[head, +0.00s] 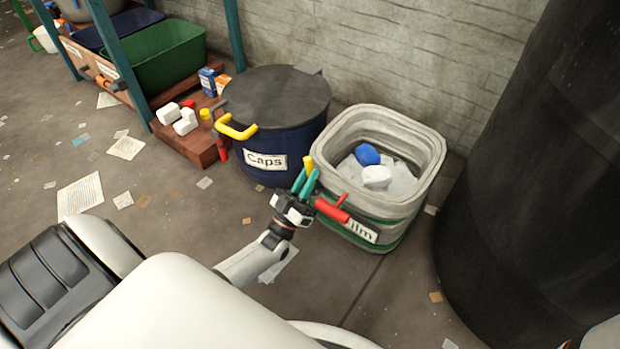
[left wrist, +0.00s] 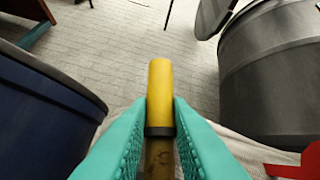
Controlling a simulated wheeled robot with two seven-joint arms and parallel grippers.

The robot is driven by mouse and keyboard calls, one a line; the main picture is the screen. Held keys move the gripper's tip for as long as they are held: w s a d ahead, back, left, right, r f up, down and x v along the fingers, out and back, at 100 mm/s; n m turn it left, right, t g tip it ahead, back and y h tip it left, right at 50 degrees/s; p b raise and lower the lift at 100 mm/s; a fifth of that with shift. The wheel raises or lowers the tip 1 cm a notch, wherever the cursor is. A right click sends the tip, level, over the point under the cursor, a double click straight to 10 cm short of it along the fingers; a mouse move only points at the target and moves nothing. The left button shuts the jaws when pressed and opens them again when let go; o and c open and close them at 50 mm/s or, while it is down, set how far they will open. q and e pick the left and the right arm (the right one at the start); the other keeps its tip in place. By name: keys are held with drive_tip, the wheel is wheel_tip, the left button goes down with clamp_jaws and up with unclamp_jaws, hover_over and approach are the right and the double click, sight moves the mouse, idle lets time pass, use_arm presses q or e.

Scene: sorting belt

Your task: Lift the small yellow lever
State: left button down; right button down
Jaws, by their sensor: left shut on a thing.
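The small yellow lever (head: 308,161) stands upright between the Caps bin and the open Film bin. In the left wrist view the lever (left wrist: 160,88) is a yellow cylinder with a dark collar on a brownish rod. My left gripper (head: 305,182) has its teal fingers shut on it, one on each side, around the collar; the yellow tip sticks out beyond them. The lever's lower end is hidden by the gripper. My right gripper is not in view.
The blue Caps bin (head: 284,143) has a dark lid and a larger yellow handle (head: 238,130). The Film bin (head: 427,185) holds pale film and a blue piece; a red handle (head: 331,210) is close beside my gripper. A dark drum (head: 540,170) stands at right.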

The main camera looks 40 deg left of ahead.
use_arm(q)
drive_tip(key=shift+f, duration=0.1)
drive_tip(key=c, duration=1.3)
unclamp_jaws()
drive_tip(key=p+v, duration=0.1)
drive_tip(key=v, duration=0.6)
drive_tip(key=shift+s+f, duration=0.15)
drive_tip(key=shift+s, duration=0.1)
